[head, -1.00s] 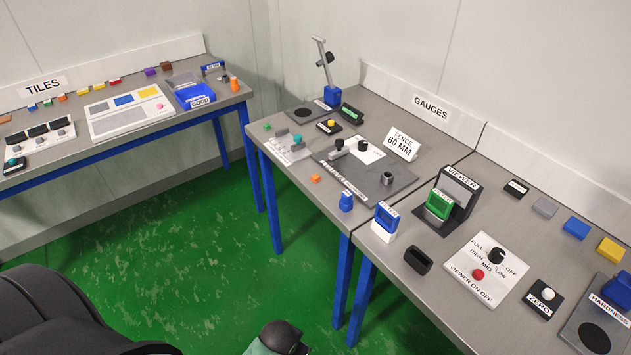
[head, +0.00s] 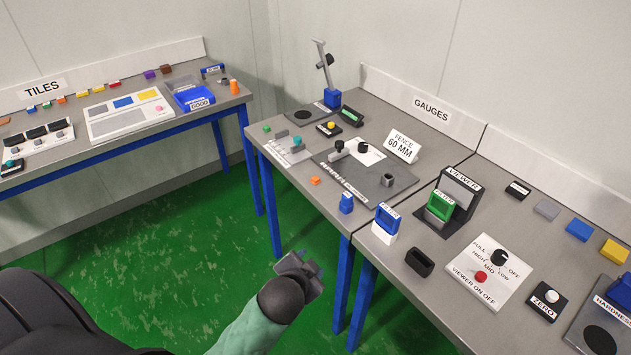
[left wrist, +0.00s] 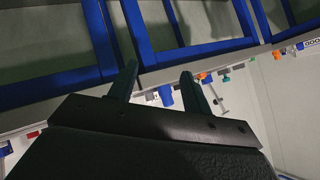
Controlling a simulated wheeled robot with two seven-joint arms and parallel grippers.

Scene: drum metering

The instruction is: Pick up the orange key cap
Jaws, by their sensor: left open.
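The orange key cap (head: 315,181) is a small orange block lying on the grey gauges table near its front edge, left of a small blue block-like item (head: 346,203). An orange piece that looks like it also shows in the left wrist view (left wrist: 204,76), beyond the fingertips. My left gripper (head: 300,264) is in front of the table, over the green floor, apart from the cap and empty. Its two spread fingers show in the left wrist view (left wrist: 158,80). My right gripper is not in view.
A blue-and-white stamp-like item (head: 385,222) stands to the right. The tiles table (head: 110,142) is at left, with open floor between the tables.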

